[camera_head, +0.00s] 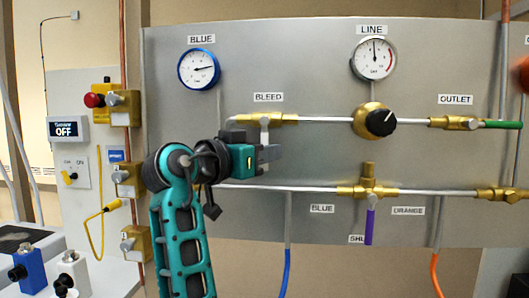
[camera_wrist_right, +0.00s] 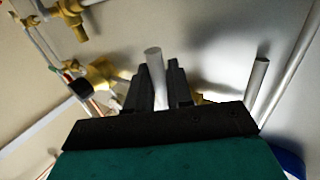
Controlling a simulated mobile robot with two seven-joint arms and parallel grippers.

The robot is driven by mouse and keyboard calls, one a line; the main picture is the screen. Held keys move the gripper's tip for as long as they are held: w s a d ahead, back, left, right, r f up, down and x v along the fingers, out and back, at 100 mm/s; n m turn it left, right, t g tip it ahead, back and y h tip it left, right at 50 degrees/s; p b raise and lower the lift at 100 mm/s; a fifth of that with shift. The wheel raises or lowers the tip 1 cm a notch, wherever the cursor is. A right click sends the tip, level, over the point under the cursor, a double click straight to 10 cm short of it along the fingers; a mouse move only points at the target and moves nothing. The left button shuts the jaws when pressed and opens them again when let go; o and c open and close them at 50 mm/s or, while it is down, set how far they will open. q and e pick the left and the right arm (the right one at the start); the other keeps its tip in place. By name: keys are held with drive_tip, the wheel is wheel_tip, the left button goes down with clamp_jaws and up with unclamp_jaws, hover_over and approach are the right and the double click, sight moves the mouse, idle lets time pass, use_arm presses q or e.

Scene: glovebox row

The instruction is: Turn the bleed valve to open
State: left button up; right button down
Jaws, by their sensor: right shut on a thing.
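The bleed valve (camera_head: 247,119) is a brass fitting under the BLEED label on the grey panel. A short grey lever (camera_head: 264,131) points down from it. My right gripper (camera_head: 270,153) is at the lower end of this lever, just below the brass body. In the right wrist view its dark fingers (camera_wrist_right: 160,88) are shut on a grey rod, which fits the bleed valve lever (camera_wrist_right: 153,62); the rod's tip sticks out between them. The part of the lever inside the fingers is hidden. My left gripper is not in view.
A black-knobbed regulator (camera_head: 379,121) and the outlet valve with a green lever (camera_head: 502,124) lie to the right. A purple lever (camera_head: 369,226) hangs below. The blue gauge (camera_head: 199,69) and line gauge (camera_head: 373,58) are above. A red button (camera_head: 94,100) is at left.

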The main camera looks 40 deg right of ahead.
idle(0.4)
drive_tip(key=shift+s+d+r+n+t+h+b, duration=0.2)
drive_tip(key=shift+s+d+n+t+h, duration=0.25)
drive_tip(key=shift+n, duration=0.7)
drive_tip(key=shift+s+d+r+n+t+h+b, duration=0.1)
drive_tip(key=shift+s+d+r+n+t+h, duration=0.2)
drive_tip(key=shift+n+h, duration=0.65)
drive_tip(key=shift+s+d+r+n+t+h+b, duration=0.1)
drive_tip(key=shift+s+d+n+t+h, duration=0.35)
drive_tip(key=shift+n, duration=0.95)
drive_tip(key=shift+s+a, duration=0.1)
drive_tip(key=shift+a, duration=0.05)
drive_tip(key=c, duration=1.2)
unclamp_jaws()
